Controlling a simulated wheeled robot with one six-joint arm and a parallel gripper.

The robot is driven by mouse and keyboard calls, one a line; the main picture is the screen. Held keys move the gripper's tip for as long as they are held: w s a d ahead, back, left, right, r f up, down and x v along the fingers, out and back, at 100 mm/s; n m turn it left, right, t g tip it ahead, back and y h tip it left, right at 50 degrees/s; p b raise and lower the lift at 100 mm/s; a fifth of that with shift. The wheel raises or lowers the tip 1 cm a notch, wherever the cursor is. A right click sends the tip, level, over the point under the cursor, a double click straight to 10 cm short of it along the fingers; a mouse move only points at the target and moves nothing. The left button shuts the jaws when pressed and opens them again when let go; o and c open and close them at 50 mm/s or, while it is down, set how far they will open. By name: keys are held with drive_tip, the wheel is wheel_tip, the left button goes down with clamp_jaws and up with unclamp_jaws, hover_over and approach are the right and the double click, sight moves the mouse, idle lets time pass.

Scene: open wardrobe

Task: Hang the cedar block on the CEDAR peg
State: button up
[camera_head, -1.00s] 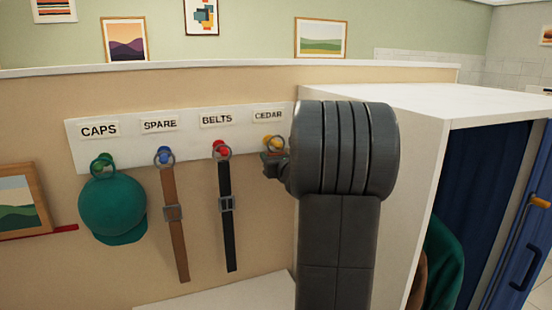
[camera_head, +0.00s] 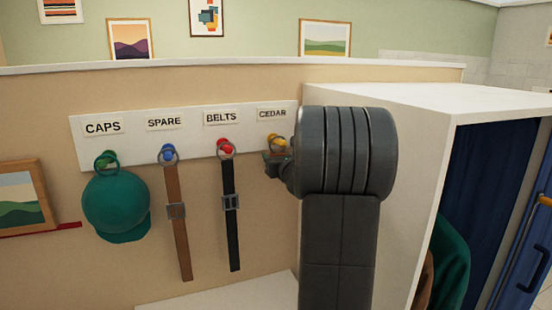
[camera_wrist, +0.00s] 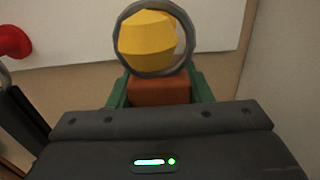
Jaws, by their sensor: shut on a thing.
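The yellow CEDAR peg (camera_head: 277,140) sits at the right end of the white rail, under its CEDAR label (camera_head: 272,114). In the wrist view the peg (camera_wrist: 148,38) shows through a grey ring (camera_wrist: 124,58). The ring stands up from the reddish-brown cedar block (camera_wrist: 160,89). I cannot tell for sure whether the ring is around the peg or just in front of it. My gripper (camera_wrist: 155,95) is shut on the block, with green fingers on both sides. In the head view my arm hides most of the gripper and block.
A green cap (camera_head: 115,205) hangs on the CAPS peg, a brown belt (camera_head: 178,225) on the blue SPARE peg, and a black belt (camera_head: 230,215) on the red BELTS peg (camera_head: 226,148). The white wardrobe side (camera_head: 425,150) stands close at the right.

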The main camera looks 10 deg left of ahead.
drive_tip(key=o, duration=1)
drive_tip(key=shift+o, duration=0.2)
drive_tip(key=b+v, duration=0.3)
drive_tip(key=v, duration=1.1)
drive_tip(key=shift+w+a, duration=0.1)
drive_tip(key=shift+w, duration=0.05)
